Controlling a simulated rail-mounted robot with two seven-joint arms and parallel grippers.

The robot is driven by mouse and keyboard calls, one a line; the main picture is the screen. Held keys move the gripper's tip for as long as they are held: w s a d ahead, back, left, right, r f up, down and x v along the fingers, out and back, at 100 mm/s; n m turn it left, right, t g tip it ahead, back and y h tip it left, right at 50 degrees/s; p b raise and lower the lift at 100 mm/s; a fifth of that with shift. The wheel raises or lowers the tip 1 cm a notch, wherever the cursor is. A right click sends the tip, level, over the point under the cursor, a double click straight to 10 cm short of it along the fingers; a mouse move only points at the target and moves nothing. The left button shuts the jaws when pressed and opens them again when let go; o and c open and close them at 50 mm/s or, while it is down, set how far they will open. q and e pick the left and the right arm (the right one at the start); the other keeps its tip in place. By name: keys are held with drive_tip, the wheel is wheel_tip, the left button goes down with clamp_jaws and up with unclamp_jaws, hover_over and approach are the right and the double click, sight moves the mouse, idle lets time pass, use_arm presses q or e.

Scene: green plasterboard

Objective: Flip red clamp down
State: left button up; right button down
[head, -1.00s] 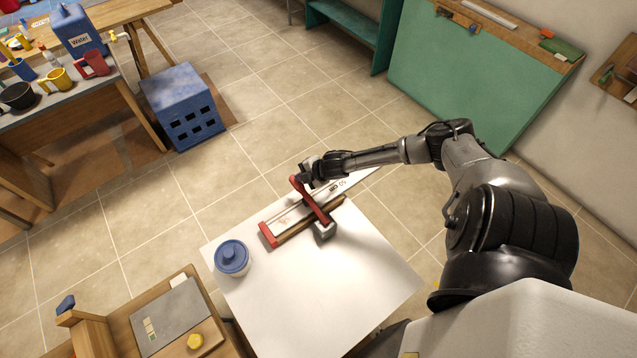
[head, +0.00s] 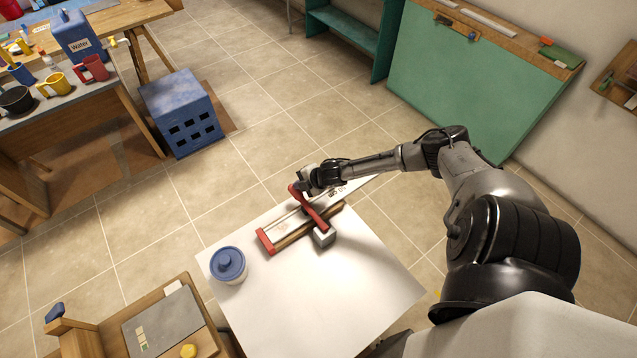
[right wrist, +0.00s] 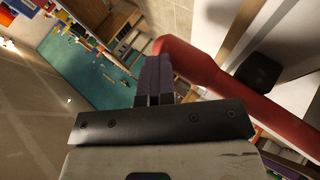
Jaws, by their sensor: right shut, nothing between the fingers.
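The red clamp (head: 312,212) is a red bar raised at an angle over a wooden strip and a pale metal rail on the white table. A grey block (head: 324,237) sits at its lower end. A red end piece (head: 265,241) marks the rail's left end. My right gripper (head: 300,189) is at the clamp's upper left end. In the right wrist view its dark fingers (right wrist: 154,78) are together, with the red bar (right wrist: 225,85) beside them on the right; whether they touch is unclear. My left gripper is not in view.
A white jar with a blue lid (head: 228,264) stands on the white table (head: 310,305), left of the clamp. The front of the table is clear. A wooden stand with a grey board (head: 163,321) is at lower left. A blue crate (head: 180,110) is on the floor.

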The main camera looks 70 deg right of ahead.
drive_tip(key=shift+s+d+f, duration=0.2)
drive_tip(key=shift+s+f, duration=0.2)
drive_tip(key=shift+f, duration=0.25)
drive_tip(key=s+d+r+p, duration=0.1)
drive_tip(key=d+r+p, duration=0.1)
drive_tip(key=r, duration=0.5)
drive_tip(key=d+r+p, duration=0.2)
drive_tip(key=r, duration=0.5)
drive_tip(key=shift+s+d, duration=0.15)
drive_tip(key=shift+s, duration=0.25)
drive_tip(key=shift+r, duration=0.1)
